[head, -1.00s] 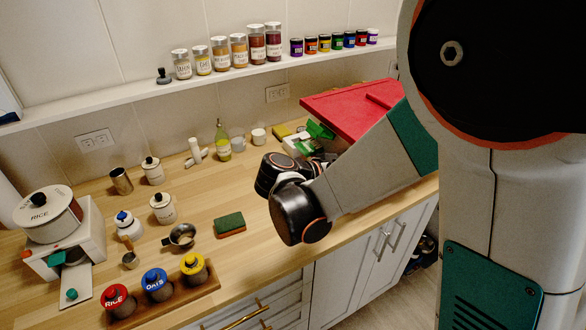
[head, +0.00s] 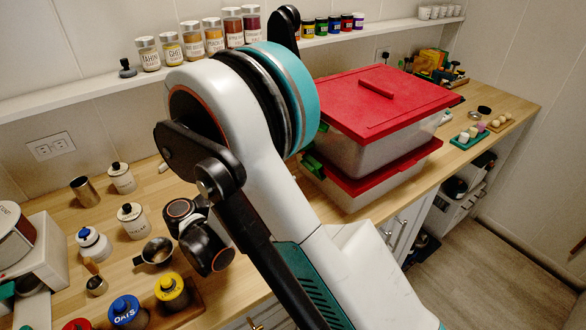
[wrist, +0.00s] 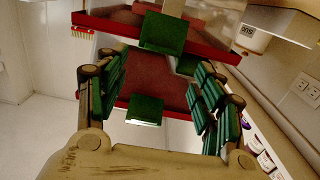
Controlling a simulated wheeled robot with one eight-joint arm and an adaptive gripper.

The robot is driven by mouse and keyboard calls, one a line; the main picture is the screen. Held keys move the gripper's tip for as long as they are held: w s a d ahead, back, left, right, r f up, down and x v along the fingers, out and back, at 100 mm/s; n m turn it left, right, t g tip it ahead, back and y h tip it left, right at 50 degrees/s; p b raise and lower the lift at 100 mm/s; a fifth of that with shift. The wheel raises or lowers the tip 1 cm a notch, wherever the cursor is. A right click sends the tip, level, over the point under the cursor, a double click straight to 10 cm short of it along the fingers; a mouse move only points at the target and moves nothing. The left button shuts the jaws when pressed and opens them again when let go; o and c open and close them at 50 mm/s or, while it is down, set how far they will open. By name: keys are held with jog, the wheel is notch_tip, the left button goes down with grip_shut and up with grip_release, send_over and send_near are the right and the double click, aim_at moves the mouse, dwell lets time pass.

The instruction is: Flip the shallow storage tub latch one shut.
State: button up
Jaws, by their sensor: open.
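Two clear tubs with red lids are stacked at the back of the counter in the head view: an upper tub (head: 365,155) and a lower tub (head: 362,198). Green latches (head: 312,163) show at their left end, partly behind my arm. In the wrist view, one green latch (wrist: 162,34) lies on a red rim at the top, and another green latch (wrist: 145,109) is lower, between my fingers. My gripper (wrist: 160,90) is open, with green-padded fingers apart to either side and nothing held. I cannot tell contact or which latch is latch one.
Lidded jars (head: 131,220) and a metal cup (head: 84,191) stand on the counter at the left. A shelf (head: 100,88) with spice jars runs along the wall. A tray of small items (head: 468,137) is right of the tubs. Floor (head: 480,250) is free at the right.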

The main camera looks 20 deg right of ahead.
jog(key=b+x, duration=0.1)
jog(key=x, duration=0.6)
jog(key=shift+b, duration=0.4)
jog(key=shift+d, duration=0.1)
jog(key=c, duration=1)
jog(key=shift+r, duration=0.1)
jog(key=shift+c, duration=0.2)
